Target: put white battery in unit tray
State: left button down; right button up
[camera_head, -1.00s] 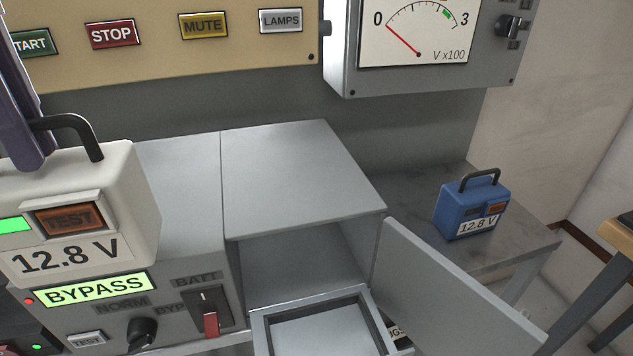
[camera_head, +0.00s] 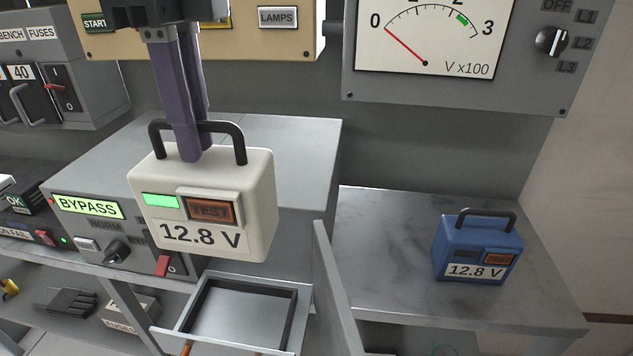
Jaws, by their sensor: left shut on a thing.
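The white battery (camera_head: 258,205) reads 12.8 V, with a lit green window and an orange TEST button. My left gripper (camera_head: 190,150) is shut on its black handle and holds it upright in the air, in front of the grey unit. The unit's door (camera_head: 334,290) stands open at the tray's right. The battery hides part of the unit's front. My right gripper is not in view.
A blue battery (camera_head: 478,250), also reading 12.8 V, stands on the grey bench (camera_head: 385,225) at the right. The unit's front has a lit BYPASS sign (camera_head: 88,206), a black knob and a red-handled switch. A meter panel (camera_head: 440,60) hangs above the bench.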

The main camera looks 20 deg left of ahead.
aim_at(216, 224)
pick_arm(q)
notch_tip(216, 224, down, 11)
jog(key=shift+f+b, duration=0.2)
jog(key=shift+b, duration=0.35)
jog(key=shift+f+b, duration=0.35)
jog(key=shift+f, duration=2.1)
jog(key=c, duration=0.9)
grip_release()
jog(key=shift+f, duration=0.15)
